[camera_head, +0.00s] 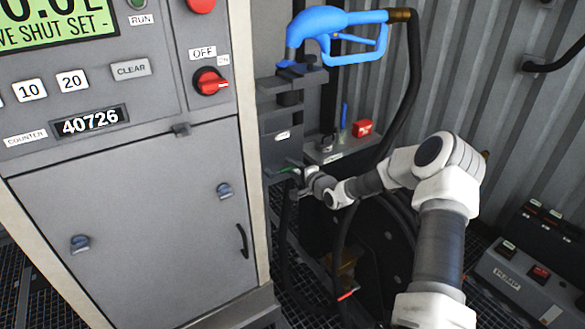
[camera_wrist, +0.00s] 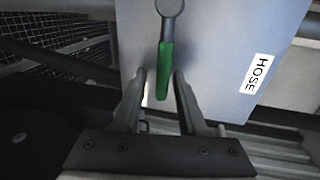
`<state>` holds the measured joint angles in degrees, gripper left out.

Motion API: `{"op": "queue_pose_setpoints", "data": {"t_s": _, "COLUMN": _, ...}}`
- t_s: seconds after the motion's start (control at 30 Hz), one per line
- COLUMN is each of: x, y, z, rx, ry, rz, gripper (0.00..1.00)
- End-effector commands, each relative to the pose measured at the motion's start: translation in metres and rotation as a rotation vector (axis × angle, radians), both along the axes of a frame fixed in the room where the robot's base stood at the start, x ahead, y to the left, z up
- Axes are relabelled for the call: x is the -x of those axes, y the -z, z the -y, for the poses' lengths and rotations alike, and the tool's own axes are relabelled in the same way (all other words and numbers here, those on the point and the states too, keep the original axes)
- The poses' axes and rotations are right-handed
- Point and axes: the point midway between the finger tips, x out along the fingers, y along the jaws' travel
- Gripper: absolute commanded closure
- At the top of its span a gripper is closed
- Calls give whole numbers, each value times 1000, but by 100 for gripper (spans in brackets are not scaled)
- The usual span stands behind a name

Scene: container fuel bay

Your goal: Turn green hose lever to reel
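The green hose lever (camera_wrist: 166,68) shows in the wrist view, hanging from a round grey pivot on a pale panel. A label reading HOSE (camera_wrist: 257,74) is on the same panel to its right. My gripper (camera_wrist: 161,78) is open, with one finger on each side of the lever's lower end. A gap shows between the lever and the fingers, and I cannot tell whether either touches it. In the head view a small green part of the lever (camera_head: 288,169) shows at the tip of my arm. The hose reel (camera_head: 385,240) is dark and partly hidden behind my arm.
A grey dispenser cabinet (camera_head: 140,220) stands close on the left. A blue nozzle (camera_head: 335,28) with a black hose hangs above my arm. A red block (camera_head: 362,128) sits on a small shelf behind. A grey box (camera_head: 525,270) with buttons is at the lower right.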

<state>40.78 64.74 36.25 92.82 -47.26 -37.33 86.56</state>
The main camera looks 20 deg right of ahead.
Motion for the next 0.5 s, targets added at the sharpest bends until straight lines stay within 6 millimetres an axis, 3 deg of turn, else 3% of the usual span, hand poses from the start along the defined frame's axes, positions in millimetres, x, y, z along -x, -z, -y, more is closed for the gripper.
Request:
{"op": "queue_pose_setpoints", "data": {"t_s": 0.37, "x": 1, "y": -1, "z": 1, "rx": 1, "ry": 1, "rz": 3, "gripper": 47}}
{"op": "queue_pose_setpoints", "data": {"t_s": 0.5, "x": 10, "y": -5, "z": 6, "rx": 3, "ry": 2, "rz": 3, "gripper": 47}}
